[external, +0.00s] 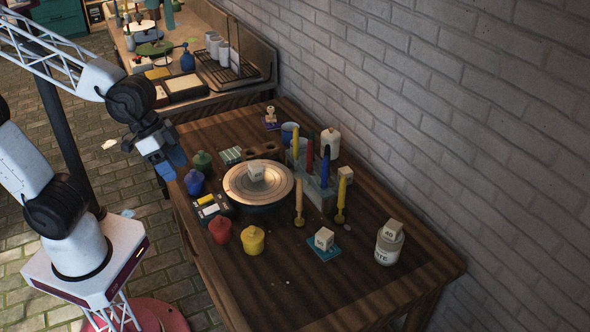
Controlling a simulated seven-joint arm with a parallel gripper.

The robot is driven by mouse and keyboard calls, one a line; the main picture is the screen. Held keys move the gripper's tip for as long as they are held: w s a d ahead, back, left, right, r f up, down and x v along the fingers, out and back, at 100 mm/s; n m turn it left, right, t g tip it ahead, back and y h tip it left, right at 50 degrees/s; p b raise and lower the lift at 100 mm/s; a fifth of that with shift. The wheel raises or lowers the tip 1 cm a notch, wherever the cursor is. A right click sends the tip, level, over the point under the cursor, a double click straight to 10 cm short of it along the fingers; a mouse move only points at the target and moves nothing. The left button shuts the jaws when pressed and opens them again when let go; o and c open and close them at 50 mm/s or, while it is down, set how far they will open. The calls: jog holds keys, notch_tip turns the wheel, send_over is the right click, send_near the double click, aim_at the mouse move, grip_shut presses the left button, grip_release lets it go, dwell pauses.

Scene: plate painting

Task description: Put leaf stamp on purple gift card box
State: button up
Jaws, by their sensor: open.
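My gripper (172,165) is open and hangs left of the table's far-left edge, near the green jar, with nothing visible between its fingers. A small purple item (271,125) lies at the table's far end, with a small pale piece (271,114) standing on it. It may be the purple box, but it is too small to tell. Light cubes are on the round plate (284,193), on a teal square (323,252), on a white can (385,252) and near the candles. I cannot tell which piece carries a leaf.
Green (202,161), blue (194,183), red (220,231) and yellow (253,241) jars line the left side. Upright candles (325,168) stand right of the plate. A brick wall (480,120) borders the table on the right.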

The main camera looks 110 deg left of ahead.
jog(key=s+d+m+g, duration=0.1)
jog(key=s+d, duration=0.1)
jog(key=s, duration=0.4)
jog(key=s+d+m+g, duration=0.1)
jog(key=s+d+g, duration=0.1)
jog(key=s, duration=0.5)
jog(key=shift+s+d+m+y, duration=0.25)
jog(key=shift+d+m+y, duration=0.05)
jog(key=shift+d, duration=0.15)
